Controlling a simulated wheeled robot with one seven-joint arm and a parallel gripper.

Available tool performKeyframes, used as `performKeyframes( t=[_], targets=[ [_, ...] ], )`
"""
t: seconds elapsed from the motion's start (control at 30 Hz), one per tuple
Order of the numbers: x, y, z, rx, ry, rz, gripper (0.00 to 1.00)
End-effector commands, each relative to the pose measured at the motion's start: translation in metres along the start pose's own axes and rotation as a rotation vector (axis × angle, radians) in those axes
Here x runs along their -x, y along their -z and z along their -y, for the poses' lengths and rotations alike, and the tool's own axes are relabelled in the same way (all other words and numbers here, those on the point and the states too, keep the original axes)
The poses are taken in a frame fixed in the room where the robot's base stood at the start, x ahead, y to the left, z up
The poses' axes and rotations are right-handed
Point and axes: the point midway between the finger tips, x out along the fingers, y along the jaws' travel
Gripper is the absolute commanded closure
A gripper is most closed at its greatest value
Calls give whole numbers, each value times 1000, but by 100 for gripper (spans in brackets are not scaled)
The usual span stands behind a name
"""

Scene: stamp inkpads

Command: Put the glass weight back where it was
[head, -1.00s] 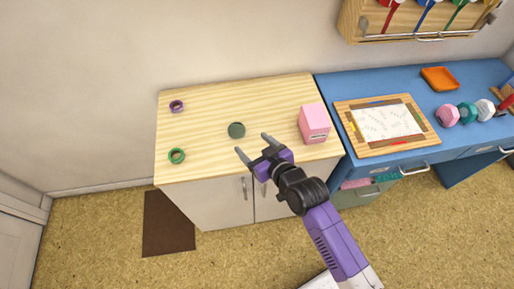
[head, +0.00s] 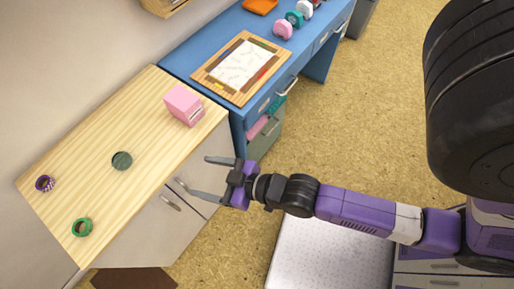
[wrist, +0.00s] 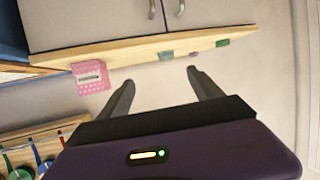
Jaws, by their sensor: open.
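A pink box (head: 184,105) stands at the cabinet's right end. The blue desk (head: 210,45) beside it bears a wood-framed board (head: 205,72), an orange tray (head: 261,6) and several colored round pieces. Below is carpeted floor (head: 370,120).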

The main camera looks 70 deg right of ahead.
Motion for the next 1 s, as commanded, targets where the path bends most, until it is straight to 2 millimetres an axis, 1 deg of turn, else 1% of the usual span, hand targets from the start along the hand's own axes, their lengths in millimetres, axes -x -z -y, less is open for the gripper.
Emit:
performKeyframes(
  t=[0.03,0.13,0.2,0.3,0.4,0.43,0.53,0.57,0.63,0.9,1.0],
  targets=[
    [27,-2,0,0,-4,1,25],
    [71,5,1,-3,-10,-15,25],
    [100,14,2,-6,-12,-27,25],
    [136,29,4,-10,-13,-43,25],
    [164,44,6,-13,-11,-56,25],
    [170,48,6,-14,-10,-59,25],
    [185,59,7,-16,-8,-69,25],
    [187,61,7,-16,-7,-72,21],
    [191,64,8,-17,-6,-74,21],
    [192,65,8,-18,-5,-77,21],
    [185,70,8,-17,-3,-100,21]
  ],
)
